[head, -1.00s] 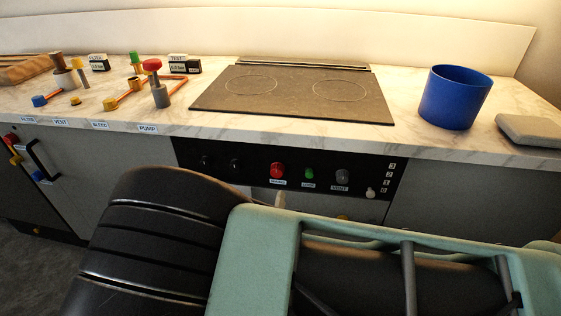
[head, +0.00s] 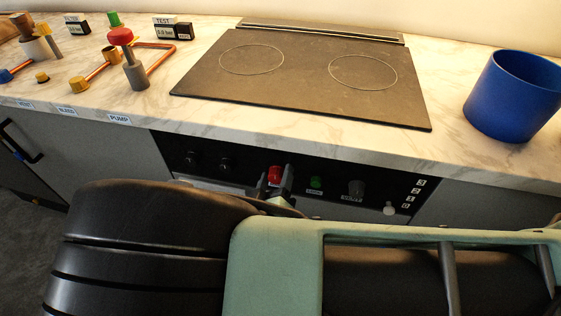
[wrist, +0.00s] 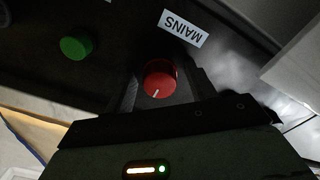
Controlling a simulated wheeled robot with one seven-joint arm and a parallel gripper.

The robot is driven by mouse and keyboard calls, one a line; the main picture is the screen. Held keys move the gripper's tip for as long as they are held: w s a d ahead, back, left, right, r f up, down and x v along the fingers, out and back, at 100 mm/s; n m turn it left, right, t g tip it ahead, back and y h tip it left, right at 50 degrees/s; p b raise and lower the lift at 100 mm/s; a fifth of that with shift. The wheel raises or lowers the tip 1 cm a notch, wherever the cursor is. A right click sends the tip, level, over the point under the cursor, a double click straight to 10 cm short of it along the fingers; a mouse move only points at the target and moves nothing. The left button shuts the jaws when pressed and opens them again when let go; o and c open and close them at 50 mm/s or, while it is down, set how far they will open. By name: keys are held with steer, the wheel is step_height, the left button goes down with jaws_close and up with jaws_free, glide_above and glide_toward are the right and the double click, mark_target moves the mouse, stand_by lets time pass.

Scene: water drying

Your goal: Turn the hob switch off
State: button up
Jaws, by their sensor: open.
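The black control panel (head: 330,184) is on the front below the hob (head: 300,85). Its red knob (head: 275,173) shows in the wrist view (wrist: 160,76) beside an upside-down label reading MAINS (wrist: 184,28). The knob's white line points down and slightly left there. My gripper (head: 275,180) is open, with one finger on each side of the red knob; the wrist view (wrist: 163,88) shows this too. I cannot tell whether the fingers touch it. Two black knobs (head: 209,161) are to its left. No label reading "hob" is legible.
The worktop (head: 330,135) overhangs the panel. A blue pot (head: 515,95) and copper pipework (head: 97,69) stand on it.

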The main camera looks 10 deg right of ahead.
steer(key=shift+w+d, duration=0.1)
steer(key=shift+w, duration=0.1)
steer(key=c, duration=1)
steer(key=shift+o, duration=0.2)
